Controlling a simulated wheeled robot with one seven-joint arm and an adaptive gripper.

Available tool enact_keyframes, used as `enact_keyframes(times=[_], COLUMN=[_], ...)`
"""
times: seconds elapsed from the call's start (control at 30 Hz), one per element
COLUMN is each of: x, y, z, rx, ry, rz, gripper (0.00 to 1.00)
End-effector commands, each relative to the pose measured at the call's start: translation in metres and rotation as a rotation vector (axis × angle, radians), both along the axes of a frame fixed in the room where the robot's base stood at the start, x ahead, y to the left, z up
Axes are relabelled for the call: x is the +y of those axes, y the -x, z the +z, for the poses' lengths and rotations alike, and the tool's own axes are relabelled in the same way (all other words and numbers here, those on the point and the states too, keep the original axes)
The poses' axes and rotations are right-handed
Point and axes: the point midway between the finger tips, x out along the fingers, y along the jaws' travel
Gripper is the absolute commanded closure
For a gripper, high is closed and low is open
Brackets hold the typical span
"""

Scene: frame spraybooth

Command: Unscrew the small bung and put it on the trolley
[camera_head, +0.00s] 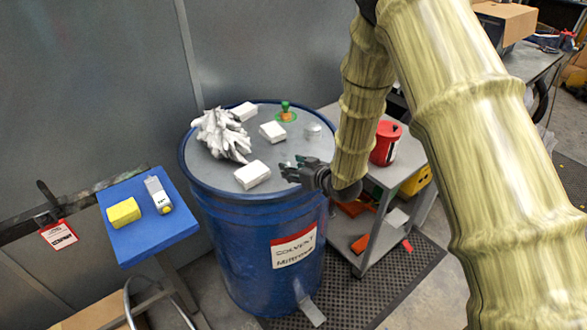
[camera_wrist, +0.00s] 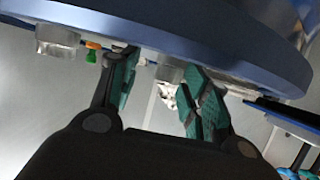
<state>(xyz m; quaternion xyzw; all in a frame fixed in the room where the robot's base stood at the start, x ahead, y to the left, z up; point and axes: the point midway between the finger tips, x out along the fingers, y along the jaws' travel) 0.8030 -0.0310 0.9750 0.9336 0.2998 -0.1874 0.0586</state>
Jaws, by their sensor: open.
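The blue drum (camera_head: 262,255) stands upright with a grey lid (camera_head: 215,175). A small silver round cap (camera_head: 313,130) sits on the lid's right side; it also shows in the wrist view (camera_wrist: 58,42). I cannot tell for certain which is the small bung. My gripper (camera_head: 291,168) is open and empty at the lid's front right edge, apart from both. The grey trolley (camera_head: 408,165) stands right of the drum, partly behind my arm.
White boxes (camera_head: 252,174) and crumpled white gloves (camera_head: 222,134) lie on the lid. A red can (camera_head: 386,143) stands on the trolley top. A blue side table (camera_head: 158,233) with a yellow block (camera_head: 123,213) and a white bottle (camera_head: 158,194) stands left. A grey wall is behind.

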Motion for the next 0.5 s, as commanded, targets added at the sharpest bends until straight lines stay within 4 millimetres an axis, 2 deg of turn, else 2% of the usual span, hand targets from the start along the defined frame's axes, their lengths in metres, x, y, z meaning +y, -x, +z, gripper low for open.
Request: enact_keyframes(times=[0.5], x=[0.0077], y=[0.0053], z=[-0.0001], rx=[-0.001], ry=[0.001], rz=[-0.251], gripper=[0.60])
